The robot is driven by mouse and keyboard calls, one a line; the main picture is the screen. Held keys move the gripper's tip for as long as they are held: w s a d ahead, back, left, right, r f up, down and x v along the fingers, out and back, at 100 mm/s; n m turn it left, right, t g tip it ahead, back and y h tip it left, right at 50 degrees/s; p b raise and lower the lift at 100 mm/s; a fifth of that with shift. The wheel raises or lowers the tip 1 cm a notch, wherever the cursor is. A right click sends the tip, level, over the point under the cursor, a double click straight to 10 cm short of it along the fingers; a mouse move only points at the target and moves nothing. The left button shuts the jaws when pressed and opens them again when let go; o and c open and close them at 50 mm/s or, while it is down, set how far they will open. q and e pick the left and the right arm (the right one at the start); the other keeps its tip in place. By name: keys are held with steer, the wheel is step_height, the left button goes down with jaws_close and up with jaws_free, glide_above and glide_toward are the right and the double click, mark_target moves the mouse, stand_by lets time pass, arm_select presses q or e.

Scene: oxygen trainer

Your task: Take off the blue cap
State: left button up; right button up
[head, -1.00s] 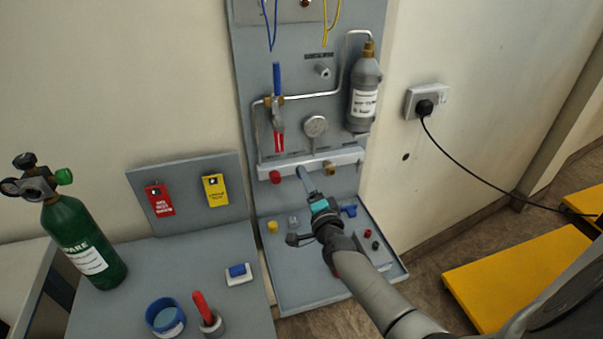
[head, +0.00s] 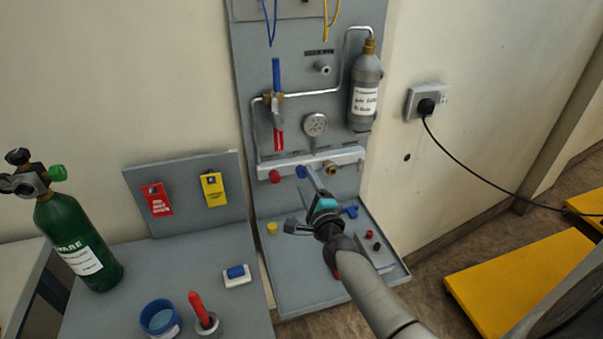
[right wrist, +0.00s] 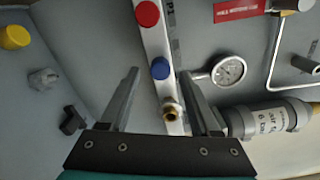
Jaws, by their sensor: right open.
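The blue cap (head: 301,171) sits on the pale manifold bar (head: 345,157), between a red cap (head: 275,176) and a bare brass fitting (head: 330,166). In the right wrist view the blue cap (right wrist: 160,68) shows beyond the fingertips, between the red cap (right wrist: 147,14) and the brass fitting (right wrist: 170,112). My right gripper (head: 312,178) is in front of the bar, just below and right of the blue cap. In the right wrist view its two fingers (right wrist: 160,72) are apart, with nothing held between them. My left gripper is not in view.
A shelf (head: 290,300) under the panel holds a yellow cap (head: 272,228), a blue part (head: 350,211) and small red and black caps. A pressure gauge (head: 315,124), a lever valve (head: 278,105) and a grey bottle (head: 365,92) are above the bar. A green cylinder (head: 75,240) stands left.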

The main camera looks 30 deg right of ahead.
steer(key=m+b, duration=0.1)
steer(key=m, duration=0.1)
steer(key=shift+m, duration=0.7)
steer(key=m, duration=0.2)
steer(key=shift+m+b, duration=0.3)
steer(key=shift+b, duration=0.05)
steer(key=shift+m, duration=0.4)
steer(key=shift+m, duration=0.6)
